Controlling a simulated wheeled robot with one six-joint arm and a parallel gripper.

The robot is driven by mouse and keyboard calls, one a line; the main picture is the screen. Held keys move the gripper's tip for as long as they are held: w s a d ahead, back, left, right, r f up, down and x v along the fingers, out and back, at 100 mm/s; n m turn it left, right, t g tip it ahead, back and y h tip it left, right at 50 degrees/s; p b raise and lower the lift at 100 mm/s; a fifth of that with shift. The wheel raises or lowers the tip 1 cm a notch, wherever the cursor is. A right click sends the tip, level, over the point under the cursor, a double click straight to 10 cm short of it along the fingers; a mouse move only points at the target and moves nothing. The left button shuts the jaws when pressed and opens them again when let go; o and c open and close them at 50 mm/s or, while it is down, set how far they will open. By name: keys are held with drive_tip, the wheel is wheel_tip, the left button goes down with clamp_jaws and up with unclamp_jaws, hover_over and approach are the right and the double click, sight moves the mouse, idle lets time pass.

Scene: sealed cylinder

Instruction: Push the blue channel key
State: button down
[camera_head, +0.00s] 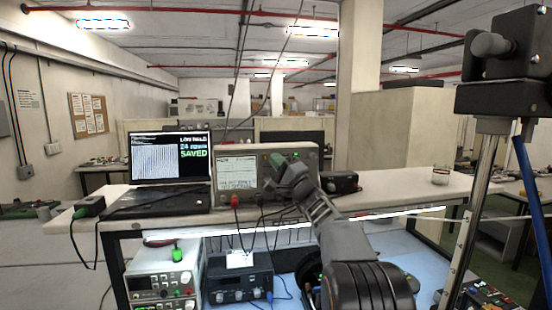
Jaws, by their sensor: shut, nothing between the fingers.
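The grey bench instrument with a lit screen (237,172) stands on the upper shelf of the bench, right of the laptop. Its front panel, with knobs and buttons, lies right of the screen. My gripper (281,172) is shut and empty, in front of the right part of that panel. It hides much of the controls there. I cannot make out a blue channel key; it is too small or hidden behind my gripper. I cannot tell whether the fingertips touch the panel or stay apart from it.
An open laptop (170,160) showing "SAVED" stands left of the instrument. A small black box (341,182) sits right of my gripper, and a jar (440,175) farther right. Cables hang from the instrument's front. Below are a power supply (150,282) and a dark unit (238,283).

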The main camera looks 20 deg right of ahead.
drive_tip(key=shift+w+d, duration=0.1)
drive_tip(key=shift+w, duration=0.25)
idle(0.4)
drive_tip(key=shift+s+f, duration=0.1)
idle(0.3)
drive_tip(key=shift+s+a+b, duration=0.2)
drive_tip(key=shift+s+b, duration=0.45)
drive_tip(key=shift+b, duration=0.55)
drive_tip(key=s+b, duration=0.3)
drive_tip(key=s+a+b, duration=0.1)
drive_tip(key=s+b, duration=0.1)
